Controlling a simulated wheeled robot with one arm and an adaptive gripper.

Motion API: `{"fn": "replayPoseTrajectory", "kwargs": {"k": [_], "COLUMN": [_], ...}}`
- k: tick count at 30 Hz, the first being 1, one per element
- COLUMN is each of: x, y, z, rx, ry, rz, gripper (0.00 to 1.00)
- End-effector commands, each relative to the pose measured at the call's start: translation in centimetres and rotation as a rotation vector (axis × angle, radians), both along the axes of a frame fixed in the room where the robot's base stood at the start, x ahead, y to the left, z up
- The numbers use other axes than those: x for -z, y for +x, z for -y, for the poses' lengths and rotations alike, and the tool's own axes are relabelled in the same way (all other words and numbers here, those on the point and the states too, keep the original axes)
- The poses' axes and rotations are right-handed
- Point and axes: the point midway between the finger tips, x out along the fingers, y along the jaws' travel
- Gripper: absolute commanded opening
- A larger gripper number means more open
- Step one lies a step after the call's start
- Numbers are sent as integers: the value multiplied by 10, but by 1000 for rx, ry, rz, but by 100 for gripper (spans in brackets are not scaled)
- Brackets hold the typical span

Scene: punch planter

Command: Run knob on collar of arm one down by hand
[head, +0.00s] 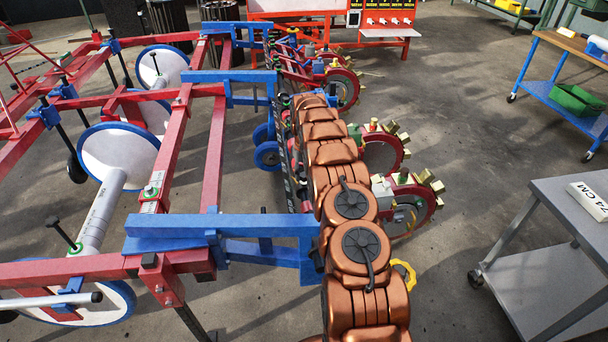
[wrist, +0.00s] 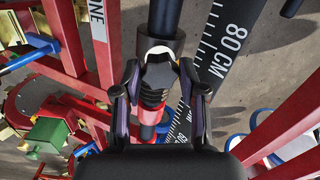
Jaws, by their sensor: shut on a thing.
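A black threaded part (wrist: 154,98) shows under the knob. My gripper (wrist: 160,80) has one finger on each side of the knob and is shut on it. In the head view my own copper arm hides my gripper, the knob and the collar.
A ruler marked "80 CM" (wrist: 216,55) runs close to the right of the rod. Red planter beams (head: 190,140) and blue brackets (head: 225,223) fill the left. A grey cart (head: 570,200) stands at the right. Bare floor (head: 470,130) lies between cart and planter.

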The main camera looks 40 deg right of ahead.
Motion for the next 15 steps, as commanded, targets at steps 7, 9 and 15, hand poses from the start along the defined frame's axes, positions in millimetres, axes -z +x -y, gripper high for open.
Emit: {"fn": "replayPoseTrajectory", "kwargs": {"k": [7, 9, 15], "x": [0, 0, 0], "y": [1, 1, 1], "z": [0, 0, 0], "rx": [7, 6, 6], "ry": [-1, -1, -1], "rz": [2, 2, 2], "gripper": [7, 7, 53]}}
